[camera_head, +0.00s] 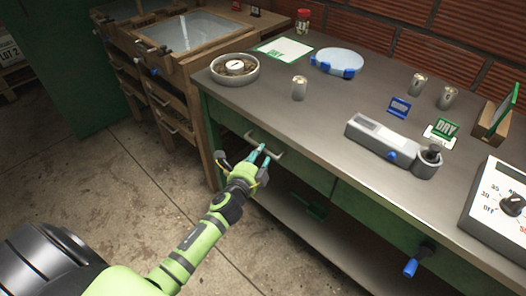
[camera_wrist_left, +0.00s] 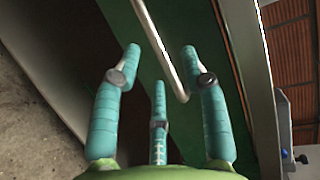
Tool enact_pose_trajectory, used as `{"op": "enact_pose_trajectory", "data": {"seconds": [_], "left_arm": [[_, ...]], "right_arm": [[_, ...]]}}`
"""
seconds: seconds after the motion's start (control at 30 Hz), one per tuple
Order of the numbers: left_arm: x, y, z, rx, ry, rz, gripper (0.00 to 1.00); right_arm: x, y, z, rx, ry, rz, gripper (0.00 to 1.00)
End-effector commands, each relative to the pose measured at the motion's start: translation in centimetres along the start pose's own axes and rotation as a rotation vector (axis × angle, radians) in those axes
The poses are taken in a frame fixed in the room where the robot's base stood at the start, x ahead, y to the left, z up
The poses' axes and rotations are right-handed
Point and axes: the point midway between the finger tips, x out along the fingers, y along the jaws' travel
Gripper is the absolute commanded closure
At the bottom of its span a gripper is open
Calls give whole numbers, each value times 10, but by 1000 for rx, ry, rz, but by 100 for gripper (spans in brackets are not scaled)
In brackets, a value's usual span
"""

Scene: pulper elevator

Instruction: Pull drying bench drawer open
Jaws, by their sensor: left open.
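The grey-topped bench (camera_head: 330,115) has a green drawer front (camera_head: 305,168) on its near side, which looks flush with the bench. A pale metal bar handle (camera_head: 279,153) is on that front. My left gripper (camera_head: 263,154) is at the handle, its teal fingers open. In the left wrist view the handle bar (camera_wrist_left: 158,42) runs down between the spread fingers of the left gripper (camera_wrist_left: 160,60), in front of the green drawer front (camera_wrist_left: 206,60). I cannot tell whether any finger touches the bar. My right gripper is not in view.
A wooden bench with drawers (camera_head: 165,75) stands at the left. A blue-handled crank (camera_head: 412,264) sticks out low at right. A round dish (camera_head: 235,69), a can (camera_head: 299,88) and a grey meter (camera_head: 392,146) stand on the bench top. The concrete floor (camera_head: 100,185) in front is clear.

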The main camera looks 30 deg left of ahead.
Motion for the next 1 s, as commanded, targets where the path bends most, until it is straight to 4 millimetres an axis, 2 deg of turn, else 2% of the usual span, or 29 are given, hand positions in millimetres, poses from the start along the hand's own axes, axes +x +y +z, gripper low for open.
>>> {"op": "enact_pose_trajectory", "data": {"seconds": [0.1,0.23,0.6,0.67,0.7,0.73,1.0], "left_arm": [[20,0,-1,-2,1,0,56],[33,1,0,-3,0,1,56],[40,1,-1,-4,2,2,56],[40,1,-1,-4,2,2,76],[40,1,-1,-4,2,2,92],[40,1,-1,-4,1,2,100],[40,1,-1,-3,2,2,100]], "right_arm": [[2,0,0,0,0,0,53],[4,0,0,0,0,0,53],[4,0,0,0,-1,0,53],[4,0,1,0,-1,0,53],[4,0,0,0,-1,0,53],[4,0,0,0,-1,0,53],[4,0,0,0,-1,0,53]]}}
